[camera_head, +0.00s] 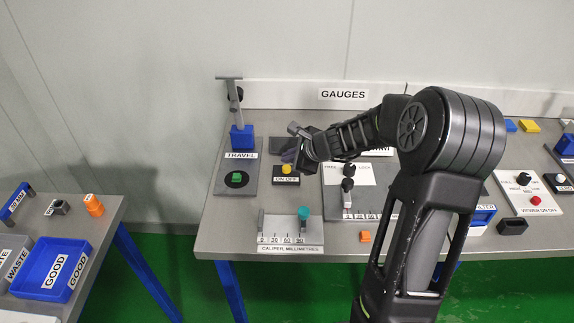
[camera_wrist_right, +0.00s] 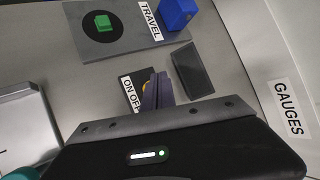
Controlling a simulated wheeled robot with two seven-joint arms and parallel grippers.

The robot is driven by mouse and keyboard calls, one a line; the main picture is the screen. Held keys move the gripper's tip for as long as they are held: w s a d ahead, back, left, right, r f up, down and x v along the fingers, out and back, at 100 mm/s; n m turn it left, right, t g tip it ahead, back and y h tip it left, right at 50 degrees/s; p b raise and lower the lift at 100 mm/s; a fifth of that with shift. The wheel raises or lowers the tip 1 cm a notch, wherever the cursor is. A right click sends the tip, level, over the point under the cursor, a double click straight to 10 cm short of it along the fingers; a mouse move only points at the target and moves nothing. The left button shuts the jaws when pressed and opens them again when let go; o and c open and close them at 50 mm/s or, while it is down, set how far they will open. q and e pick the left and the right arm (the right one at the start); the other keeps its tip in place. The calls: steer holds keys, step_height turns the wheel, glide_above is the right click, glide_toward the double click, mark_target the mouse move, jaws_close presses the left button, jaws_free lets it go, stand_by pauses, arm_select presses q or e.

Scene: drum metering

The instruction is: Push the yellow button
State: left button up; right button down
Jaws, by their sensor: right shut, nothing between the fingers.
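The yellow button (camera_head: 287,169) sits on a small dark plate labelled ON OFF (camera_head: 286,181) on the gauges table. My right gripper (camera_head: 289,155) is just behind and above the button in the head view, its fingers shut with nothing between them. In the right wrist view, the shut fingers (camera_wrist_right: 157,91) partly cover the yellow button (camera_wrist_right: 146,87), so only a sliver of it shows beside them. I cannot tell whether the fingertips touch it. My left gripper is not in view.
Left of the button stands the TRAVEL gauge (camera_head: 239,181) with a green block (camera_head: 237,177) and a blue block (camera_head: 242,138). Nearer the front edge is the caliper plate (camera_head: 291,232). A FREE/LOCK panel (camera_head: 367,175) is to the right, partly behind my arm.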

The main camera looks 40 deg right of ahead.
mark_target(289, 169)
step_height(289, 169, up, 6)
steer(key=p, duration=0.4)
steer(key=shift+f+p, duration=0.2)
steer(key=shift+p, duration=0.15)
